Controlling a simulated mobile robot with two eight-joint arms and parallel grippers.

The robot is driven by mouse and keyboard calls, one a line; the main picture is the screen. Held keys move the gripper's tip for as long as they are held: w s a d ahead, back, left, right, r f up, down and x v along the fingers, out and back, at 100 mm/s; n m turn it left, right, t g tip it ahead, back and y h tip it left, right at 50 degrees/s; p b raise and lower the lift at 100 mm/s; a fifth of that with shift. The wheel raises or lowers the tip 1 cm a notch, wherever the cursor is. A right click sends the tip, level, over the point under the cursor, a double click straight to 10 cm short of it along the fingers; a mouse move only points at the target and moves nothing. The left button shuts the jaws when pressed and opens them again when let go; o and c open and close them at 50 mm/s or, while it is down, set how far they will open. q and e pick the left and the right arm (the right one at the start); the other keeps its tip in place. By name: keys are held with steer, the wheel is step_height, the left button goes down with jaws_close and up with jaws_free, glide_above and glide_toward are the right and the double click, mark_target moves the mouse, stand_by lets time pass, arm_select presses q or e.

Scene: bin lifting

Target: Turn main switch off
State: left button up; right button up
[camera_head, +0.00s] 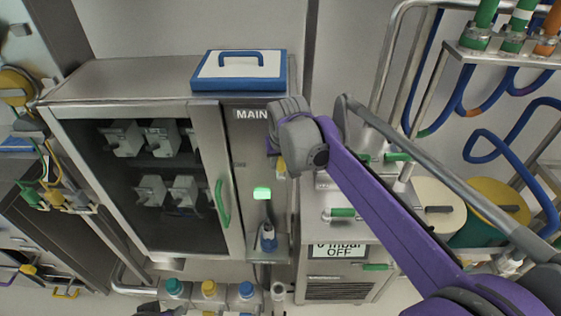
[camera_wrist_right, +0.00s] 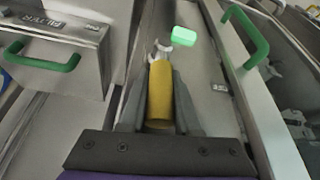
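The main switch is on the grey cabinet panel under the label "MAIN" (camera_head: 252,114), which my right arm partly covers. Its yellow handle (camera_wrist_right: 160,95) stands between the fingers of my right gripper (camera_wrist_right: 160,85) in the right wrist view. Both fingers lie close along its sides and seem to touch it. In the head view my right gripper (camera_head: 276,150) is at the panel, and only a small yellow bit (camera_head: 281,164) shows below it. A lit green lamp (camera_head: 262,193) is lower on the panel; it also shows in the wrist view (camera_wrist_right: 185,36).
A glass-fronted cabinet door (camera_head: 215,185) with a green handle (camera_head: 222,203) is left of the panel. A blue-edged box (camera_head: 238,72) sits on top. A display reading "OFF" (camera_head: 338,251) and green-handled drawers are to the right. Several coloured-cap bottles (camera_head: 210,290) stand below.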

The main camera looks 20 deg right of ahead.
jaws_close()
stand_by(1.0)
